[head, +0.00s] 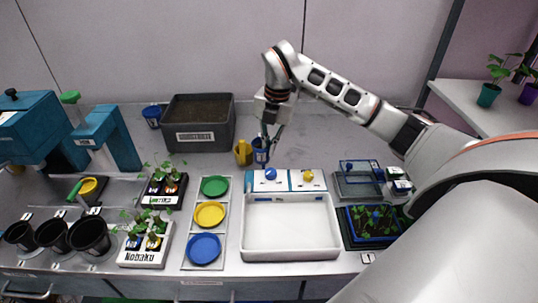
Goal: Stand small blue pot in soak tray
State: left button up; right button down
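A small blue pot (260,153) stands on the bench behind the white tray, next to a yellow cup-like vessel (242,154). My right gripper (270,143) points down at the blue pot, with its fingers at or just above the rim. I cannot tell whether they are closed on it. The soak tray appears to be the wide white tray (333,252) at the front centre. Its floor is empty, and a panel with a blue knob (270,174) and a yellow knob (308,176) lies along its back edge. My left gripper is not in view.
Another blue pot (152,117) stands at the back left beside a dark soil bin (203,143). Green, yellow and blue saucers (204,249) line the tray's left side. A seedling tray (373,222) is on its right. Black pots (90,236) stand far left.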

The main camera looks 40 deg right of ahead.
jog(key=shift+f, duration=1.5)
jog(key=shift+f, duration=0.15)
jog(key=c, duration=2.2)
grip_release()
jog(key=shift+c, duration=0.2)
